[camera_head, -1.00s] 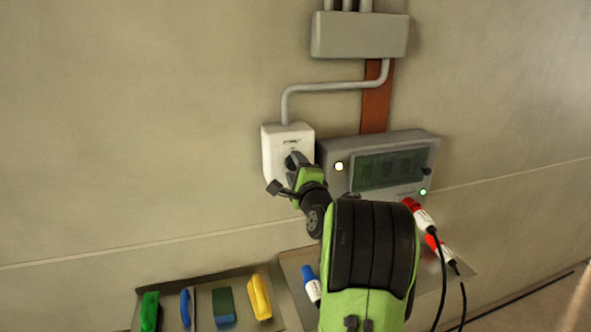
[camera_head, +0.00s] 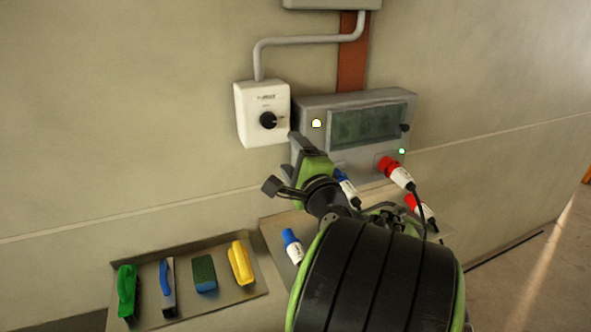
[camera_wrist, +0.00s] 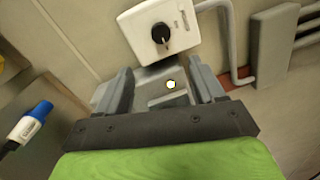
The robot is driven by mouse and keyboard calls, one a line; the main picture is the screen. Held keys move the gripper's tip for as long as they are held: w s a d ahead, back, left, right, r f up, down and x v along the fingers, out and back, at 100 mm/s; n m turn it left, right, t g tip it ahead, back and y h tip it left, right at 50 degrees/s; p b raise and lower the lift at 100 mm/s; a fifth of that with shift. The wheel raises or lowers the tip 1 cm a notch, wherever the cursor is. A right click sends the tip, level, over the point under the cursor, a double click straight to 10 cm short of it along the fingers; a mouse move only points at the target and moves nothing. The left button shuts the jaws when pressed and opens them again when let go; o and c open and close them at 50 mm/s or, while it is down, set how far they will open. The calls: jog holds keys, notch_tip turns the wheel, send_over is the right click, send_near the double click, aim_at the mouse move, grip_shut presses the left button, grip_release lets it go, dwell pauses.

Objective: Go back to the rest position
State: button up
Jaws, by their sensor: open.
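My gripper (camera_head: 298,148) is in front of the wall, a little below and to the right of the white switch box (camera_head: 262,112). It is apart from the box's black rotary knob (camera_head: 268,120). In the wrist view the two fingers of my gripper (camera_wrist: 165,90) stand apart with nothing held between them. The switch box (camera_wrist: 150,25) and its knob (camera_wrist: 161,33) show beyond the fingertips there. My arm hides part of the shelf below.
A grey panel (camera_head: 310,105) with a dark window is on the wall, with blue (camera_head: 346,188) and red plugs (camera_head: 396,172) at its underside. A loose blue plug (camera_head: 292,246) lies on the shelf. A tray (camera_head: 190,250) holds brushes and a sponge. The wall at left is clear.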

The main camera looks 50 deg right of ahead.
jog(key=shift+s+a, duration=0.35)
jog(key=shift+s, duration=0.25)
jog(key=w+a+f+n+g+y, duration=0.1)
jog(key=w+a+f+n+y, duration=0.2)
jog(key=a+n, duration=0.45)
jog(key=w+a+f+n+g+y, duration=0.2)
jog(key=a+f+n+y, duration=0.25)
jog(key=a, duration=0.55)
jog(key=s+a+f+n+g+y, duration=0.2)
jog(key=s+a+f+n+g, duration=0.2)
jog(key=s+a+n, duration=0.4)
jog(key=s+a+f+n+g, duration=0.2)
jog(key=s+f+n+g, duration=0.1)
jog(key=s+n, duration=0.3)
jog(key=shift+s+a+f+g, duration=0.15)
jog(key=shift+s+a+g, duration=0.25)
jog(key=shift+s, duration=0.6)
jog(key=shift+d, duration=0.1)
